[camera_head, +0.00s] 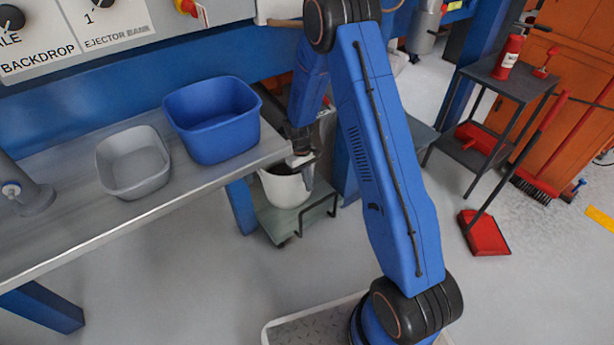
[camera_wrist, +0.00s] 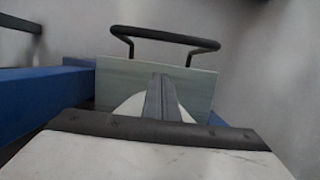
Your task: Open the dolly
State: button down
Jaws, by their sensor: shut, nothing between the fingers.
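The dolly is a low grey-green platform (camera_head: 268,228) with a black bar handle (camera_head: 318,212), on the floor by the bench's right end. A white bucket (camera_head: 287,188) stands on it. In the wrist view, the dolly platform (camera_wrist: 203,88) lies beyond my fingers, with its handle (camera_wrist: 165,36) at the far edge. My gripper (camera_head: 300,160) is above the bucket, pointing down, and apart from the handle. In the wrist view, my gripper (camera_wrist: 163,88) is shut and empty. It hides much of the bucket (camera_wrist: 131,108).
A metal bench (camera_head: 75,190) on the left holds a grey tub (camera_head: 133,163) and a blue tub (camera_head: 212,120). A blue bench leg (camera_head: 241,205) stands close to the dolly. A dark cart (camera_head: 500,85) and a red dustpan (camera_head: 484,234) are on the right. The floor before the dolly is clear.

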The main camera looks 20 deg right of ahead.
jog(key=shift+s+d+f, duration=0.25)
jog(key=shift+s, duration=0.5)
jog(key=shift+s+d+f, duration=0.2)
jog(key=shift+s+f, duration=0.1)
jog(key=shift+s, duration=0.4)
jog(key=shift+s+d+f, duration=0.25)
jog(key=shift+s, duration=0.5)
jog(key=shift+s, duration=0.1)
